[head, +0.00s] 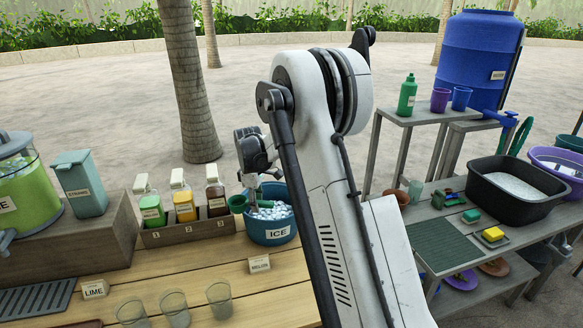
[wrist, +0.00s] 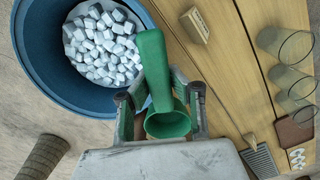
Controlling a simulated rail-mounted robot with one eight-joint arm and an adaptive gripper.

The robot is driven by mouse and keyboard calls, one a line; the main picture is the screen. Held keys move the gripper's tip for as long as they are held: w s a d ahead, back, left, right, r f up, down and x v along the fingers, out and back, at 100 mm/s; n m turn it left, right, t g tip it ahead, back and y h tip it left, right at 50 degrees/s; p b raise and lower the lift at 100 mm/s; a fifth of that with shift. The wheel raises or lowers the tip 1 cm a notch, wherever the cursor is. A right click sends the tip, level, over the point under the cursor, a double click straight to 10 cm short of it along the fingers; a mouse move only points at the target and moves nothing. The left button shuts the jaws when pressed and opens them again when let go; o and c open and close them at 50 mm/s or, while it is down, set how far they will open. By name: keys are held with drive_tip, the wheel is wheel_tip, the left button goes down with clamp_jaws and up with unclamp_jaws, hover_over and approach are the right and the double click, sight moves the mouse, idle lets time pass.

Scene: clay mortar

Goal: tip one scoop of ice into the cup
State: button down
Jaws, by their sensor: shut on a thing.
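A green scoop (wrist: 153,70) is held between the fingers of my gripper (wrist: 160,107) in the wrist view. Its round hollow end (wrist: 168,123) faces the camera, and I see no ice in the part that shows. In the head view the scoop (head: 238,203) is beside the left rim of the blue ice bucket (head: 271,233), with my gripper (head: 258,192) above the bucket. White ice cubes (wrist: 103,45) lie in the bucket. Three clear cups stand on the wooden counter: left (head: 131,312), middle (head: 175,309) and right (head: 219,300). All three look empty.
A rack (head: 188,233) with several bottles stands left of the bucket. A small "MELON" sign (head: 259,264) stands before the bucket, and a "LIME" block (head: 95,288) is behind the left cup. The counter between bucket and cups is mostly clear. A black tub (head: 511,200) stands at right.

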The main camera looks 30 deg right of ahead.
drive_tip(key=w+d+r+n+b, duration=0.1)
drive_tip(key=w+d+r+n, duration=0.3)
drive_tip(key=d, duration=0.6)
wheel_tip(320, 180, up, 3)
drive_tip(key=n+b, duration=0.2)
drive_tip(key=n, duration=0.3)
hover_over(293, 203)
drive_tip(key=a, duration=0.1)
drive_tip(key=shift+w+a+f+t+h+b, duration=0.1)
drive_tip(key=shift+a+f+h+b, duration=0.3)
drive_tip(key=shift+f+h+b, duration=1.6)
drive_tip(key=shift+s+a+f+t+h+b, duration=0.1)
drive_tip(key=shift+a+f+h+b, duration=0.65)
drive_tip(key=shift+f, duration=2.45)
drive_tip(key=shift+w+a+f+t+h+b, duration=0.1)
drive_tip(key=shift+f+h+b, duration=1.3)
drive_tip(key=shift+f, duration=1.2)
drive_tip(key=shift+a, duration=2.85)
drive_tip(key=d+r+y+p, duration=0.4)
drive_tip(key=r+y+p, duration=0.4)
drive_tip(key=r, duration=0.7)
drive_tip(key=shift+r+p, duration=0.15)
drive_tip(key=shift+p, duration=0.45)
